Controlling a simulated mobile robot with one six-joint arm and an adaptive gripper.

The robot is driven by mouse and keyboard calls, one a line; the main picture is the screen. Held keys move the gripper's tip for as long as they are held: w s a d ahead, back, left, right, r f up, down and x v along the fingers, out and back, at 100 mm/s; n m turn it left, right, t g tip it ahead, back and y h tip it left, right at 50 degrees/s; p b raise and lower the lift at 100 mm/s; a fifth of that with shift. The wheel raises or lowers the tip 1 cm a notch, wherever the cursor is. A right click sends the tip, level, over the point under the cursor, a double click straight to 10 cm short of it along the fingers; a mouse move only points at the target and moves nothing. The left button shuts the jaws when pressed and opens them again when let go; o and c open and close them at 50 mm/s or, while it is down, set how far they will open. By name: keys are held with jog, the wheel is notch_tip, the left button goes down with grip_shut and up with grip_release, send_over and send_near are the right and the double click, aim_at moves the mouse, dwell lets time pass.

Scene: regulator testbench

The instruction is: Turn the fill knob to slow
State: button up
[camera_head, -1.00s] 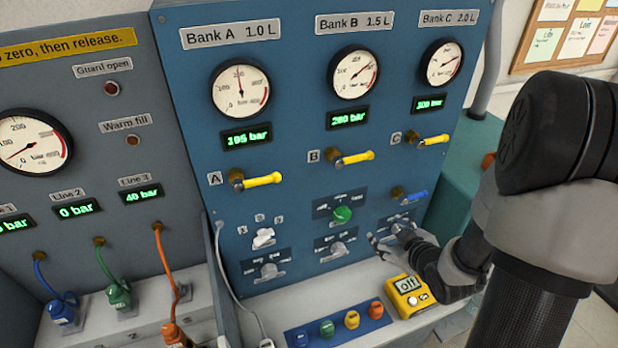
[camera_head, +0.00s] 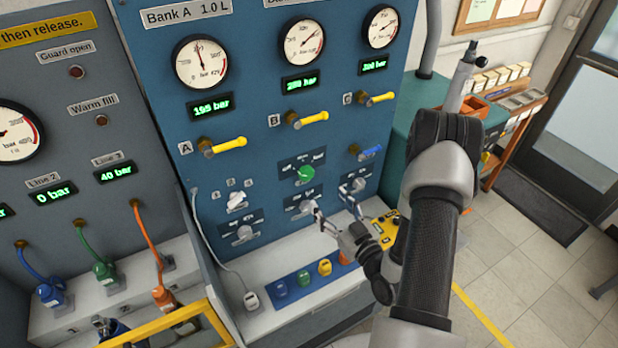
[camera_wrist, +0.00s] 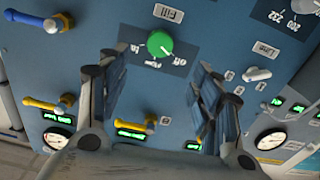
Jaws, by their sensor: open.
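A grey knob (camera_head: 303,206) sits low on the blue panel, below a green knob (camera_head: 306,174). In the wrist view, which is upside down, a "Fill" label (camera_wrist: 168,12) lies beyond the green knob (camera_wrist: 160,44); the knob under that label is outside that view. My gripper (camera_head: 331,200) is open and empty at the lower panel, one finger close beside the grey knob. I cannot tell whether it touches. In the wrist view both fingers (camera_wrist: 160,90) are spread wide with nothing between them. The knob's setting is too small to read.
Other panel knobs stand close by: a white selector (camera_head: 237,201) and a lower-left knob (camera_head: 243,233). A blue-handled valve (camera_head: 370,153) is at upper right. Below are a ledge with coloured caps (camera_head: 303,277) and a yellow device (camera_head: 388,228).

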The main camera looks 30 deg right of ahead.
aim_at(308, 175)
jog(key=w, duration=1.1)
jog(key=shift+w+a, duration=0.2)
jog(key=shift+w, duration=0.1)
jog(key=c, duration=1.1)
jog(key=shift+o, duration=0.2)
jog(key=shift+m, duration=0.4)
jog(key=m+b, duration=0.3)
jog(key=m, duration=0.1)
jog(key=shift+f+m, duration=0.1)
jog(key=shift+m, duration=0.2)
jog(key=m+b, duration=0.2)
jog(key=m, duration=0.4)
jog(key=shift+m, duration=0.3)
